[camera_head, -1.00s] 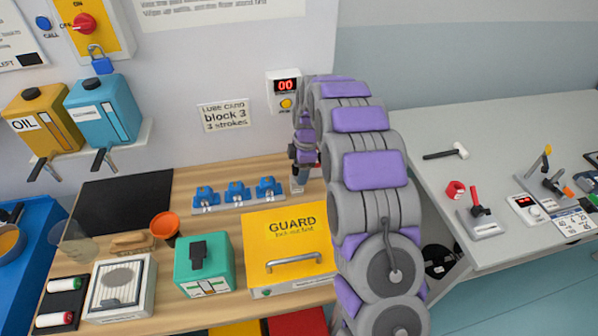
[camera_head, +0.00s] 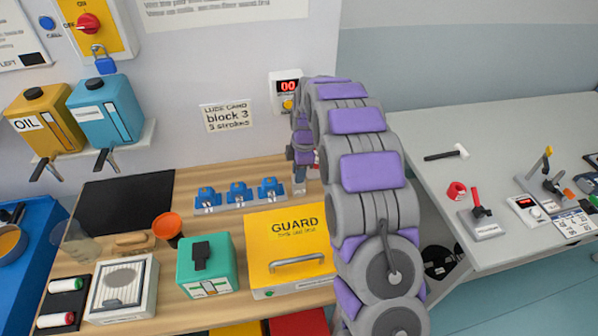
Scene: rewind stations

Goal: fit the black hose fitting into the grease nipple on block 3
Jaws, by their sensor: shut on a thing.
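Three blue blocks with clear or metal lower parts stand in a row on a pale plate at the back of the wooden bench: the left block (camera_head: 208,197), the middle block (camera_head: 239,192) and the right block (camera_head: 271,187). Their numbers and nipples are too small to make out. My gripper (camera_head: 300,186) points down just right of the right block, apart from it in the picture. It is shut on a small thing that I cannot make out. My purple-and-grey arm covers the area to its right. I cannot clearly see the black hose fitting.
A yellow guard box (camera_head: 288,250) with a handle stands in front of the blocks. A green box (camera_head: 206,265) and an orange cup (camera_head: 167,227) stand left. A counter (camera_head: 287,86) shows 00.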

